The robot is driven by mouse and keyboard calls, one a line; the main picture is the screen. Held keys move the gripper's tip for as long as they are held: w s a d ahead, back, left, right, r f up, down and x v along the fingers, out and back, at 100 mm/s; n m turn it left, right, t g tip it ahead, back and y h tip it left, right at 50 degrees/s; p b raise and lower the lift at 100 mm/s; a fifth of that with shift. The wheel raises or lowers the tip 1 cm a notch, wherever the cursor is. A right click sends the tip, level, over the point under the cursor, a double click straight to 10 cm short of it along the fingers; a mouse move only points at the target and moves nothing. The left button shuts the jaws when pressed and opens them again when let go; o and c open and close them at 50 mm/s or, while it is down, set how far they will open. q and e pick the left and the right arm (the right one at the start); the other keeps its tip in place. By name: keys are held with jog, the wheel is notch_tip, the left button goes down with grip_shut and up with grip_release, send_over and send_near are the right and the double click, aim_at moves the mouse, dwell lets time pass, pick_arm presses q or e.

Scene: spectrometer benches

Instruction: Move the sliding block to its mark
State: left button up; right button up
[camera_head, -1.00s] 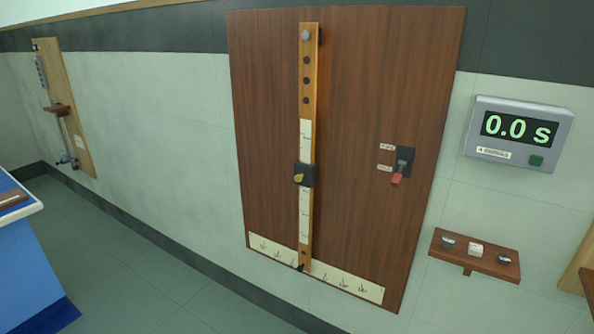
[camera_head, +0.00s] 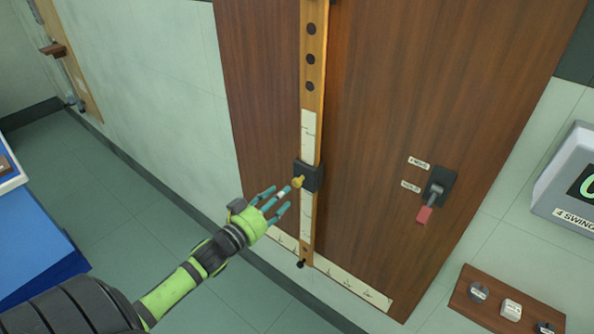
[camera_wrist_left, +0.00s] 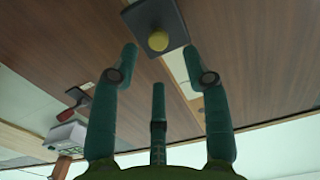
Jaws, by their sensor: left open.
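The sliding block (camera_head: 314,177) is a dark block on a vertical wooden bar (camera_head: 317,62), with a yellow knob (camera_head: 298,182) on its front. A pale scale strip (camera_head: 307,137) runs along the bar above and below it; I cannot make out which line is its mark. My left gripper (camera_head: 281,200) is open and empty, just left of and below the knob in the head view. In the left wrist view the block (camera_wrist_left: 164,16) and knob (camera_wrist_left: 158,41) lie just beyond the spread fingers (camera_wrist_left: 168,65). My right gripper is not in view.
The bar is on a brown wooden panel (camera_head: 400,90) with a red-tipped lever switch (camera_head: 424,214) on its right. A timer box (camera_head: 575,185) and a small shelf with several weights (camera_head: 460,301) are further right. A blue bench (camera_head: 40,240) stands left.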

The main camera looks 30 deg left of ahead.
aim_at(295, 183)
pick_arm(q)
jog(key=w, duration=0.2)
jog(key=shift+w+d+r+p, duration=0.25)
jog(key=shift+w+r+p, duration=0.05)
jog(key=shift+r+p, duration=0.1)
jog(key=w, duration=0.3)
jog(key=shift+d+f, duration=0.1)
jog(key=shift+f, duration=0.2)
jog(key=shift+w, duration=0.2)
grip_shut()
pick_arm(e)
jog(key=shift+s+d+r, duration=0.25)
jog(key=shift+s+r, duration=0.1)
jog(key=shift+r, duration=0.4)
